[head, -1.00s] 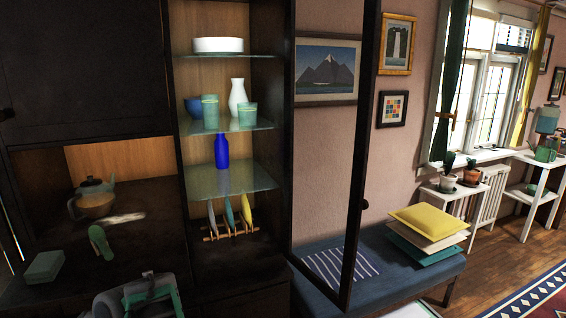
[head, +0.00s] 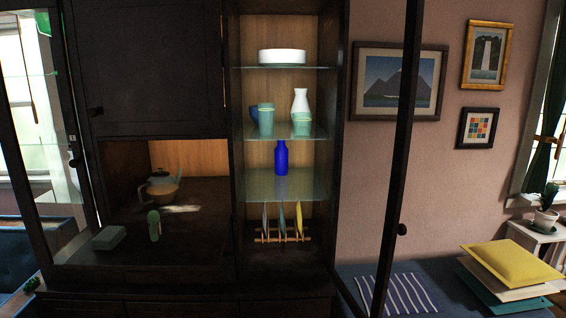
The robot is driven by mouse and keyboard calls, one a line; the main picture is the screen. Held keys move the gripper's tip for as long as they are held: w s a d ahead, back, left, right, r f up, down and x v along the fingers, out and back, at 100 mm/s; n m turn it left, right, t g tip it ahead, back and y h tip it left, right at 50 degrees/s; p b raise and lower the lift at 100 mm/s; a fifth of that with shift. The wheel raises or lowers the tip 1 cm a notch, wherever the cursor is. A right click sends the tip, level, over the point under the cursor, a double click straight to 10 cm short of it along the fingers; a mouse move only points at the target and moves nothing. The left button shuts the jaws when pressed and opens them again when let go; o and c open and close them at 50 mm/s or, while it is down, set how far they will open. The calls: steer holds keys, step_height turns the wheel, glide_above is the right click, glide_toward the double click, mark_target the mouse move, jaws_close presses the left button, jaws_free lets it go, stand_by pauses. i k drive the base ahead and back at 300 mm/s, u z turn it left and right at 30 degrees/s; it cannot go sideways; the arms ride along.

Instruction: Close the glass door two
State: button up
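A tall glass door (head: 401,150) with a dark frame stands swung open on the right side of the cabinet (head: 285,305). Its small round knob (head: 402,229) is on the free edge. The pink wall and a picture show through its pane. Its top runs out of view. At the left, another dark-framed glazed panel with a small knob (head: 75,160) shows glass shelves and a window; I cannot tell how far it is open. No number marks either one. My gripper is not in view.
The open bay holds a white bowl (head: 282,57), cups, a white vase (head: 300,101), a blue bottle (head: 281,158) and plates in a rack (head: 283,236). A blue bench (head: 455,292) with cushions (head: 512,263) stands close behind the open door.

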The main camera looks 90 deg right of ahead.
mark_target(414, 20)
steer(key=u, duration=0.55)
steer(key=k, duration=2.85)
steer(key=z, duration=2.05)
steer(key=i, duration=0.5)
steer(key=u, duration=0.55)
steer(key=k, duration=1.3)
steer(key=u, duration=1.05)
steer(key=i, duration=1.05)
steer(key=z, duration=0.45)
